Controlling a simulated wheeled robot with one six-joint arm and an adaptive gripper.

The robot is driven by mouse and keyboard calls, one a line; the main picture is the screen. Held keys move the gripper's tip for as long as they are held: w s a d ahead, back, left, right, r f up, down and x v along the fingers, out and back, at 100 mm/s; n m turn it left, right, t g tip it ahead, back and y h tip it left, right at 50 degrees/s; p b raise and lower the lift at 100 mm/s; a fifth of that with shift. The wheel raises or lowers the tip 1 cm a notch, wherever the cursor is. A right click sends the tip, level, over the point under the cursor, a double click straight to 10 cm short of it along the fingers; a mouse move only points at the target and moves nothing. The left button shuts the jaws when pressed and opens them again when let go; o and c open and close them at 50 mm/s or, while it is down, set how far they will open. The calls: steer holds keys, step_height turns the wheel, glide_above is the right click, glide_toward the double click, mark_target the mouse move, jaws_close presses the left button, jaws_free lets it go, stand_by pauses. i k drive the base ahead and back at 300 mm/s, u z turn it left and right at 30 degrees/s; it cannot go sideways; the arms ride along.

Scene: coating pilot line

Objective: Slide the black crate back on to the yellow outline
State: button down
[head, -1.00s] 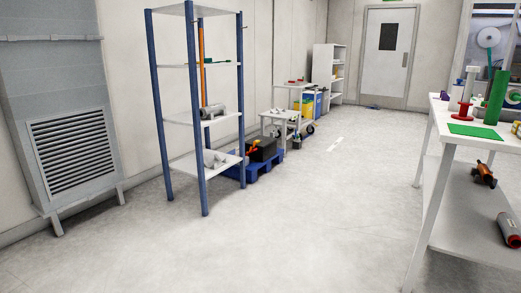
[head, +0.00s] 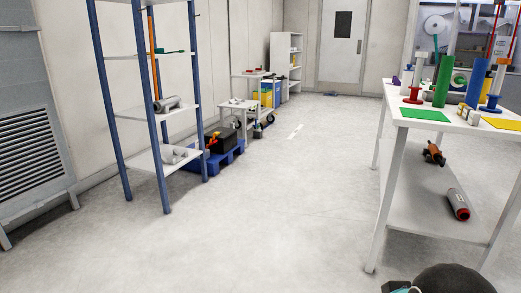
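A black box-like thing (head: 221,140) sits on a blue pallet (head: 228,157) on the floor, behind the shelf rack; I cannot tell if it is the black crate. A flat yellow patch (head: 503,124) lies on the white table at the right, cut by the picture's edge. It looks filled, and I cannot make out a yellow outline anywhere. My gripper is not in view. A dark rounded shape with a small teal part shows at the bottom right edge, possibly a piece of my arm.
The white table (head: 452,125) bears a green mat (head: 423,114), spools and rolls. Its lower shelf (head: 425,205) holds an orange-brown part and a red-ended cylinder. A blue-posted rack (head: 135,110) stands left. A small white cart stands beyond the pallet. The floor (head: 270,220) between is open.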

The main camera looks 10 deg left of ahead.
mark_target(227, 139)
steer(key=u, duration=0.3)
steer(key=i, duration=1.75)
steer(key=u, duration=0.4)
steer(key=i, duration=2.35)
steer(key=z, duration=0.3)
steer(key=i, duration=1.55)
steer(key=z, duration=0.3)
